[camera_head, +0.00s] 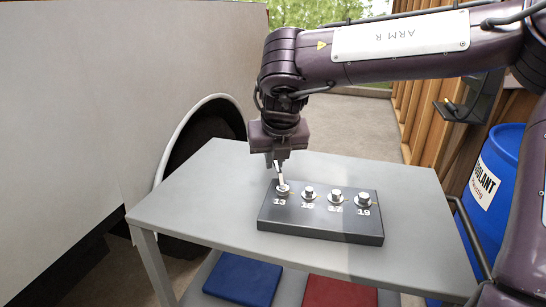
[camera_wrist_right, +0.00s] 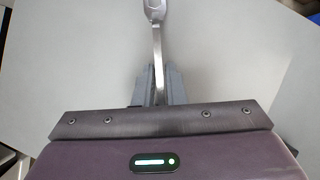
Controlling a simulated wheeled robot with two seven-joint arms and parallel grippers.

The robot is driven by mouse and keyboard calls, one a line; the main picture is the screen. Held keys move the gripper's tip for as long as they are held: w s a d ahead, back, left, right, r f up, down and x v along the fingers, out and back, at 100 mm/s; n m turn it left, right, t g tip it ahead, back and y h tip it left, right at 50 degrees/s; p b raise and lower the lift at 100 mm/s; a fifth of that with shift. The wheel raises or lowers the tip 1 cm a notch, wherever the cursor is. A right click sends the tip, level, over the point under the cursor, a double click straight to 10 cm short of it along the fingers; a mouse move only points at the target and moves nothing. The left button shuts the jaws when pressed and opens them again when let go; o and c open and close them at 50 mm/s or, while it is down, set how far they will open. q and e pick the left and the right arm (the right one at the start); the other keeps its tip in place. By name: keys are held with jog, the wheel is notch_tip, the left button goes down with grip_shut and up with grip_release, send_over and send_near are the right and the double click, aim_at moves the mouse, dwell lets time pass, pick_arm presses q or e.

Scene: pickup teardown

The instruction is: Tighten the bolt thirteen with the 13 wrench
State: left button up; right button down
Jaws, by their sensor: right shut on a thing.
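A dark block (camera_head: 320,222) on the grey table carries a row of bolts labelled 13, 16, 17 and 19. My right gripper (camera_head: 277,161) points down above the block's left end, shut on a silver wrench (camera_head: 281,178). The wrench reaches down to bolt thirteen (camera_head: 283,189), its lower end at the bolt's head; how fully it is seated is too small to tell. In the right wrist view the wrench (camera_wrist_right: 157,50) runs from between the gripper fingers (camera_wrist_right: 158,85) to the top edge, where its end is partly cut off. My left gripper is out of view.
The grey table (camera_head: 215,190) has free room left of the block and behind it. A blue mat (camera_head: 243,281) and a red mat (camera_head: 340,291) lie on the lower shelf. A blue coolant drum (camera_head: 492,200) stands at the right. A pale vehicle panel (camera_head: 110,90) with a wheel arch is at the left.

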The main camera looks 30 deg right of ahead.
jog(key=shift+f, duration=0.2)
jog(key=shift+a+r, duration=0.1)
jog(key=shift+r, duration=0.05)
jog(key=shift+r+p, duration=0.5)
jog(key=shift+p, duration=0.05)
jog(key=shift+r+p, duration=0.5)
jog(key=shift+r, duration=0.2)
notch_tip(320, 180, up, 4)
jog(key=p, duration=0.3)
jog(key=shift+p, duration=0.35)
